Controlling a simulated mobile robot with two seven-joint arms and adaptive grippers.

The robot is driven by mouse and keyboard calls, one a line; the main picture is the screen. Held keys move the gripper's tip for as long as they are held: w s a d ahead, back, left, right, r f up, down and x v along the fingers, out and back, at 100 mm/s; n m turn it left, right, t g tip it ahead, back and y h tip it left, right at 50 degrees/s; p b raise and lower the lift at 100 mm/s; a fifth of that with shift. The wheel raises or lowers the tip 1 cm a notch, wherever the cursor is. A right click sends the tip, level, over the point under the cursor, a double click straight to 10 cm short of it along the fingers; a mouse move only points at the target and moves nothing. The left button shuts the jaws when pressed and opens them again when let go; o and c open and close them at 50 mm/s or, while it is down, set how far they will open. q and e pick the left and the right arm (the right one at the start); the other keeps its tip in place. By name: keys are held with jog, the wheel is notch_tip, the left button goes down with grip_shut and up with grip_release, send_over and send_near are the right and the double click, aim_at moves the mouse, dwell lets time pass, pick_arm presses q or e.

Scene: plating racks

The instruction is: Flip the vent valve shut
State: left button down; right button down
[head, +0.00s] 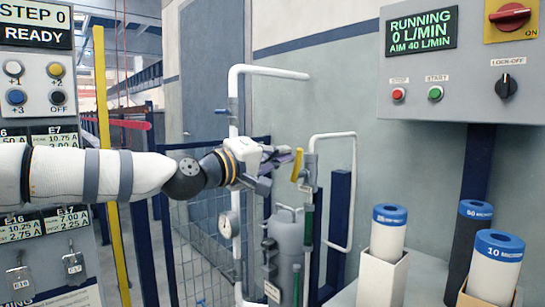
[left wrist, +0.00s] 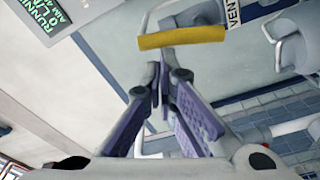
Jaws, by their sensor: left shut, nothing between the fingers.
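The vent valve's yellow lever (head: 297,165) stands nearly upright beside a white pipe at the top of the grey filter housing (head: 291,237). In the left wrist view the yellow lever (left wrist: 181,38) lies across the picture just beyond my fingertips, with a VENT label (left wrist: 233,13) beside it. My left gripper (head: 281,160) is just left of the lever in the head view. In the left wrist view its purple-padded fingers (left wrist: 161,78) are together and empty. A small gap shows between the fingertips and the lever. My right gripper is not in view.
A control panel (head: 458,75) reads RUNNING, 0 L/MIN, AIM 40 L/MIN. Blue-topped cartridges (head: 389,216) stand at the lower right. White pipes (head: 350,190) run close to the valve. A rack panel (head: 42,95) stands at left.

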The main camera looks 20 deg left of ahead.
aim_at(298, 154)
pick_arm(q)
jog(key=m, duration=0.2)
jog(key=s+d+m, duration=0.1)
jog(key=m, duration=0.1)
jog(key=d+m, duration=0.1)
jog(key=m, duration=0.1)
jog(key=shift+s+d+f+m+h, duration=0.15)
jog(key=shift+s+d+m+h, duration=0.1)
jog(key=shift+s+m+h, duration=0.1)
jog(key=shift+s+d+f+m+h+p, duration=0.2)
jog(key=shift+d+f+m, duration=0.1)
jog(key=shift+m, duration=0.85)
jog(key=shift+s+d+f+m+h+p, duration=0.15)
jog(key=shift+d+f+m+h+p, duration=0.15)
jog(key=shift+m, duration=0.85)
jog(key=shift+s+d+f+m+h+p, duration=0.1)
jog(key=shift+s+d+f+m+h, duration=0.2)
jog(key=shift+m, duration=0.85)
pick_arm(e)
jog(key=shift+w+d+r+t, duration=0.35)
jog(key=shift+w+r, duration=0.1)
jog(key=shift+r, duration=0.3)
pick_arm(q)
jog(key=shift+f+m, duration=0.25)
jog(key=shift+m, duration=0.05)
